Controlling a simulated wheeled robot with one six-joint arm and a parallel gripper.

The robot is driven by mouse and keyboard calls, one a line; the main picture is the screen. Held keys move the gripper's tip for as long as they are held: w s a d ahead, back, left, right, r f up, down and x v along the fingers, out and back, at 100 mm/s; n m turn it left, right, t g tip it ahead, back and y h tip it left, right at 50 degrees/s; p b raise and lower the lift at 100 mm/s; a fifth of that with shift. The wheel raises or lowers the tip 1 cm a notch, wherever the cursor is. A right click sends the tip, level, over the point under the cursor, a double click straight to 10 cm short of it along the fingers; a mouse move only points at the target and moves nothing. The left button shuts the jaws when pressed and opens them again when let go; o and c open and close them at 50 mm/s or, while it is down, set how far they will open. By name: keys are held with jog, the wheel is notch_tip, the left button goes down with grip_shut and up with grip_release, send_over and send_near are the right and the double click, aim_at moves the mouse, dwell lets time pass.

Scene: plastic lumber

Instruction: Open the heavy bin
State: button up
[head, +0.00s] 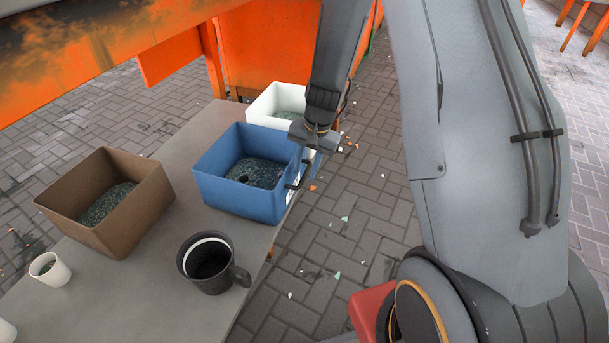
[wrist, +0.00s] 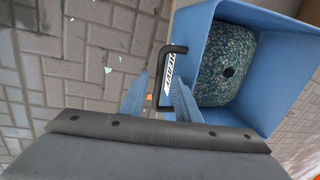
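A blue open-topped bin (head: 236,198) holds dark greenish granules and a small black knob-like piece. It stands on the grey table, and it also shows in the wrist view (wrist: 278,100). A black bar handle (wrist: 158,75) sticks out from its side, beside a white label (wrist: 174,78) whose lettering I cannot read surely. My gripper (head: 303,170) is at that handle side of the blue bin. In the wrist view its two fingers (wrist: 158,95) stand apart, one on each side of the handle bar, with a gap visible. Contact with the handle is unclear.
A brown bin (head: 148,215) and a white bin (head: 262,104), both with granules, flank the blue one. A black mug (head: 210,265) and a small white cup (head: 49,268) stand nearer on the table (head: 150,300). Paved floor with scattered chips is right of the table.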

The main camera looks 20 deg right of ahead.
jog(key=shift+w+a+f, duration=0.1)
jog(key=shift+f, duration=0.7)
jog(key=shift+c, duration=0.4)
grip_shut()
